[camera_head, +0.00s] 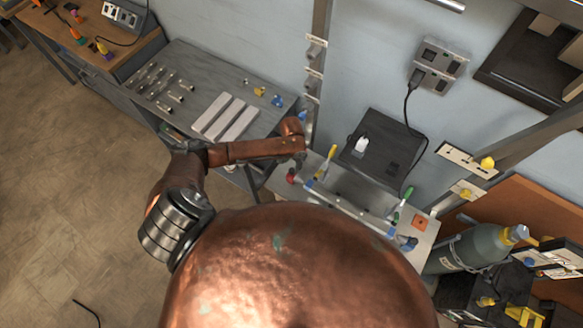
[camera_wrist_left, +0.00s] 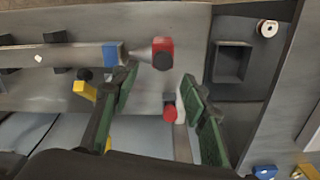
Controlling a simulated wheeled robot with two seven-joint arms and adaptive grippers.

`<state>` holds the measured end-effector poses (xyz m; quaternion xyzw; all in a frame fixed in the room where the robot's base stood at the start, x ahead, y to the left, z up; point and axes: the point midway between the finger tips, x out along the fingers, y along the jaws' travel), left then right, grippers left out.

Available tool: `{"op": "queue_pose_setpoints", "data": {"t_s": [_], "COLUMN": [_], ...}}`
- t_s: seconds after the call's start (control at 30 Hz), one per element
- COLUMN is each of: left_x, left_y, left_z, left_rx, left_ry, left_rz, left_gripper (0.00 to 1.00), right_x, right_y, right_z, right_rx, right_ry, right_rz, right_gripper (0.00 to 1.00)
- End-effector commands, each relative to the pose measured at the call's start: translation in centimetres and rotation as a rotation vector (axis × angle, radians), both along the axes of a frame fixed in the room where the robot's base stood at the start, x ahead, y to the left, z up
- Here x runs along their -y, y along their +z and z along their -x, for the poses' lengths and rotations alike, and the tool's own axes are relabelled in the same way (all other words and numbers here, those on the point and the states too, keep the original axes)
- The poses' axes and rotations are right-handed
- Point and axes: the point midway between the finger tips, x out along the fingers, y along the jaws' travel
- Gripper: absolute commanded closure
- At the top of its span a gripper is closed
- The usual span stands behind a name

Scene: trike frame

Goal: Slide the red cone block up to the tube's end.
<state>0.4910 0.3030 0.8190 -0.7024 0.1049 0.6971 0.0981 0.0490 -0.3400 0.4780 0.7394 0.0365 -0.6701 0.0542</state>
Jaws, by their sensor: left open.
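In the left wrist view, a long grey tube (camera_wrist_left: 62,55) lies level from the left edge and ends in a blue band (camera_wrist_left: 112,54). The red cone block (camera_wrist_left: 162,54) is just right of that end. Its grey cone points left at the tube, and I cannot tell whether they touch. My left gripper (camera_wrist_left: 158,73) is open, its green fingers on either side below the block, with nothing gripped. In the head view, my left gripper (camera_head: 301,157) is small and partly hidden at the bench. My right gripper is not in view.
A second red piece (camera_wrist_left: 170,112) lies between the fingers, lower down. A yellow clip (camera_wrist_left: 84,90) is left of the left finger. A dark square holder (camera_wrist_left: 231,62) stands right of the block. In the head view, a grey side table (camera_head: 205,75) holds metal parts.

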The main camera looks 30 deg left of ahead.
Motion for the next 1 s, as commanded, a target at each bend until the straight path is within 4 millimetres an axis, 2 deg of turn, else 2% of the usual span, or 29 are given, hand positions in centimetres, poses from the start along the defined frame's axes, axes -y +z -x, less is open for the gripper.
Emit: {"op": "queue_pose_setpoints", "data": {"t_s": [0.07, 0.17, 0.4, 0.6, 0.73, 1.0], "left_x": [-0.5, -0.5, -0.5, -0.5, -0.5, -0.5], "left_y": [0.2, -0.6, -4.3, -6.7, -7.4, -7.5], "left_z": [-0.1, -0.1, -0.1, -0.2, -0.2, -0.2], "left_rx": [-0.008, -0.011, -0.010, -0.008, -0.007, -0.006], "left_ry": [0.004, 0.008, 0.006, 0.006, 0.005, 0.005], "left_rz": [-0.012, -0.012, -0.011, -0.011, -0.010, -0.010], "left_gripper": [0.59, 0.59, 0.59, 0.59, 0.59, 0.60], "right_x": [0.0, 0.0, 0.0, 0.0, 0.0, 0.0], "right_y": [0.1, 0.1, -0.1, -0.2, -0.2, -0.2], "right_z": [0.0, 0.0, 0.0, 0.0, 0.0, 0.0], "right_rx": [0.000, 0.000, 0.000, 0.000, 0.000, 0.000], "right_ry": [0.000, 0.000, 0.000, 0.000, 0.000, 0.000], "right_rz": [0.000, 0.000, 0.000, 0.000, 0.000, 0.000], "right_gripper": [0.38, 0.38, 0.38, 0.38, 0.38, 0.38]}}
